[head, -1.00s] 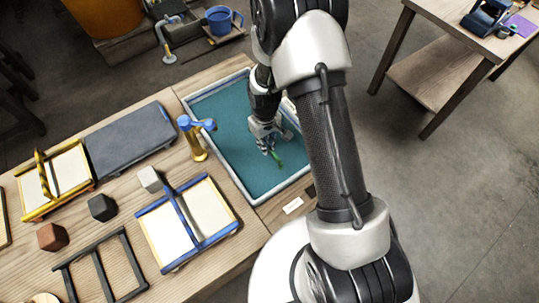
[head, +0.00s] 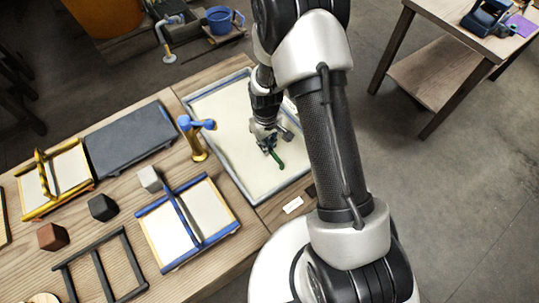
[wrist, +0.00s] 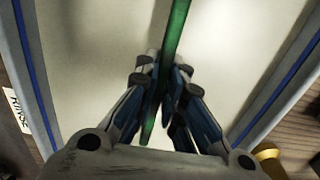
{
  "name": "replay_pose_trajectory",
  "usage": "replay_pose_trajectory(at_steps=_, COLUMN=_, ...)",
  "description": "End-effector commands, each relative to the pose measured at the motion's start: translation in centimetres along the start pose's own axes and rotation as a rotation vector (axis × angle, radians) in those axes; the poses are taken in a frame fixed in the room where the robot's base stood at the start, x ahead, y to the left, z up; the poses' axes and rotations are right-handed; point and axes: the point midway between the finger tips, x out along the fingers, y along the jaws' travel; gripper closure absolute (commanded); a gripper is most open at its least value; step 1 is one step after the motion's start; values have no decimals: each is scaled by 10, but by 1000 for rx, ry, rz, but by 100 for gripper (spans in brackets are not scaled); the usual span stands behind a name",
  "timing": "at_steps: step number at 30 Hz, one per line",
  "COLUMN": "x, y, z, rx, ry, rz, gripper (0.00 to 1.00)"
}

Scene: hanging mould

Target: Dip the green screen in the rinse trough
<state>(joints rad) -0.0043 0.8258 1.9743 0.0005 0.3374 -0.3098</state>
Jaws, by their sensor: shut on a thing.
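My gripper (head: 264,134) is over the rinse trough (head: 285,191), shut on the green handle bar (head: 276,156) of the green screen. In the wrist view my gripper (wrist: 165,80) has the green bar (wrist: 175,30) between its fingers. The trough has a pale rim with a blue line. A cream surface (head: 232,120) now fills the area inside the rim; I cannot tell whether it is the screen's sheet or the trough's contents. The screen's frame edges cannot be made out, and my arm hides the trough's right side.
Left of the trough stands a brass tap with a blue handle (head: 198,135). A blue-framed screen (head: 205,240), a yellow-framed one (head: 62,175), a dark slab (head: 130,140), a dark rack (head: 100,268) and small blocks (head: 102,208) crowd the bench. A RINSE label (wrist: 17,108) is beside the trough.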

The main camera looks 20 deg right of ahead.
Motion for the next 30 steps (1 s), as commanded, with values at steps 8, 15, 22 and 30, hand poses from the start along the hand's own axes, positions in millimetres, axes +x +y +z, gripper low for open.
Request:
replay_pose_trajectory(at_steps=8, x=0, y=0, z=-9, rx=-1, ry=-1, rz=0, gripper=100)
replay_pose_trajectory(at_steps=15, x=0, y=0, z=-4, rx=0, ry=-1, rz=0, gripper=100)
replay_pose_trajectory(at_steps=22, x=0, y=0, z=13, rx=0, ry=-1, rz=0, gripper=100)
replay_pose_trajectory(at_steps=30, x=0, y=0, z=21, rx=-1, ry=0, rz=0, gripper=100)
